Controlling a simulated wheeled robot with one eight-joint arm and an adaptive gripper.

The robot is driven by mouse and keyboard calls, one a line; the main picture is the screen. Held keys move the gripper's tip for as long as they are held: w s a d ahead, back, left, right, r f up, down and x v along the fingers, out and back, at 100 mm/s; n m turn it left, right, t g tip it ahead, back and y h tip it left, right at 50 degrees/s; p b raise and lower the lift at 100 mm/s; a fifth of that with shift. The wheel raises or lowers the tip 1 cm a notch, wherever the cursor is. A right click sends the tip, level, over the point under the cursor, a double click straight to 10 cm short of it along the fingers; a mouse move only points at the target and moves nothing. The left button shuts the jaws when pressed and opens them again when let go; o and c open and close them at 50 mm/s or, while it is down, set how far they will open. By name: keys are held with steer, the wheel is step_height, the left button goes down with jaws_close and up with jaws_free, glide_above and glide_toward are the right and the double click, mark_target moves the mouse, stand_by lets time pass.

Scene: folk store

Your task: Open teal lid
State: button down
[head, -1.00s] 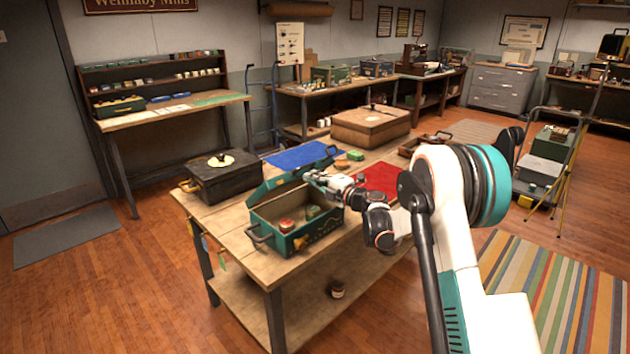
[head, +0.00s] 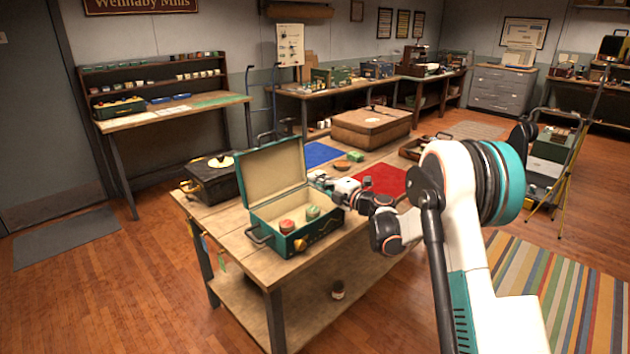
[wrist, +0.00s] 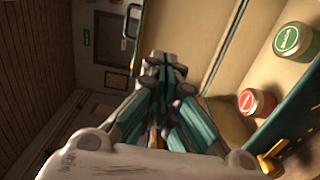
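The teal lid (head: 272,172) stands steeply raised at the back of the teal box (head: 297,240), its cream inner face showing. The lid's inner face (wrist: 190,35) also fills the upper middle of the wrist view. A red-topped tin (head: 287,226) and a green-topped tin (head: 313,212) sit inside the box; both show at the right of the wrist view. My gripper (head: 318,178) is at the right side of the lid. In the wrist view my gripper (wrist: 162,62) has its fingers together in front of the lid, with nothing visible between them. Whether they touch the lid is unclear.
A black case (head: 215,180) stands close behind and left of the box. Bare tabletop lies at the front left.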

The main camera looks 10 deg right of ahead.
steer(key=b+v, duration=0.1)
steer(key=v, duration=0.7)
steer(key=shift+s, duration=0.3)
steer(key=shift+d+r, duration=0.1)
steer(key=shift+d, duration=0.05)
steer(key=s+d+r+m+t+h, duration=0.2)
steer(key=s+d+r+m+h, duration=0.25)
steer(key=r, duration=0.55)
steer(key=s+d+r+m+t+h, duration=0.1)
steer(key=s+r+m+t+h, duration=0.3)
steer(key=r+m, duration=0.45)
steer(key=s+d+r+m+g+h, duration=0.1)
steer(key=s+d+m+g+h, duration=0.25)
steer(key=s+m+h, duration=0.35)
steer(key=s+a+f+m+g+y, duration=0.1)
steer(key=s+a+f+g, duration=0.2)
steer(key=s, duration=0.7)
steer(key=s+a+f+m+g+y, duration=0.2)
steer(key=s+a+f+g, duration=0.1)
steer(key=s+f, duration=0.5)
steer(key=s+a+f+m+g+y, duration=0.2)
steer(key=s+f, duration=0.4)
steer(key=s, duration=0.7)
steer(key=shift+s+a+f+g, duration=0.2)
steer(key=shift+s+a+g, duration=0.25)
steer(key=shift+g, duration=0.6)
